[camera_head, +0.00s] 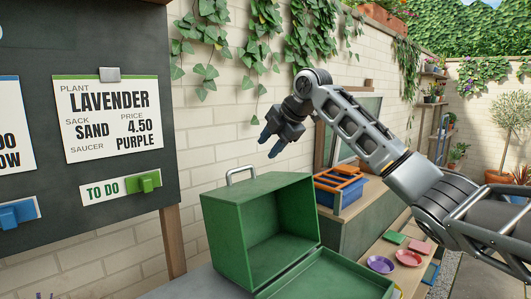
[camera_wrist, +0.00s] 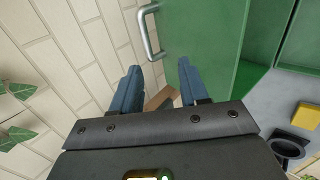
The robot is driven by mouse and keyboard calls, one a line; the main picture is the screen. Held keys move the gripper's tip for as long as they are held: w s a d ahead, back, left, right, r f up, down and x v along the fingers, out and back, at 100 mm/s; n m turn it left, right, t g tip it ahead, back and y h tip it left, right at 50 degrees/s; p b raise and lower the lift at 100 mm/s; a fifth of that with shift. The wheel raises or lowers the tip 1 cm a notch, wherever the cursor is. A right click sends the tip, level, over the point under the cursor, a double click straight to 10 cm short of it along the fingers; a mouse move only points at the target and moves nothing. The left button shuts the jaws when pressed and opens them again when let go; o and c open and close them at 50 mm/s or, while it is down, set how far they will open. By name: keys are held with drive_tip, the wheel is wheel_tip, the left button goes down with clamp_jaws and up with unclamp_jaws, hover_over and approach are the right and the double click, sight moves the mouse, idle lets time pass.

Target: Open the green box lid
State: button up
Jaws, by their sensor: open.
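The green box (camera_head: 222,240) stands open on the bench in the head view, its hollow inside facing right. A flat green panel or tray part (camera_head: 335,278) lies low in front of the hollow; I cannot tell for sure which part is the lid. A metal handle (camera_head: 241,172) sits on the upper left of the raised part; it also shows in the wrist view (camera_wrist: 149,32). My gripper (camera_head: 270,147) is above and behind the box, apart from it. In the wrist view its blue fingers (camera_wrist: 160,72) are spread and empty, with the green face (camera_wrist: 205,45) beyond them.
A chalkboard (camera_head: 100,130) with an order card stands at the left. A pale brick wall (camera_head: 215,130) with ivy is behind. An orange and blue crate (camera_head: 338,190), and purple (camera_head: 381,264) and pink (camera_head: 408,257) saucers, are to the right. A yellow object (camera_wrist: 307,114) lies near the box.

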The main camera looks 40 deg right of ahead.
drive_tip(key=shift+v, duration=2.25)
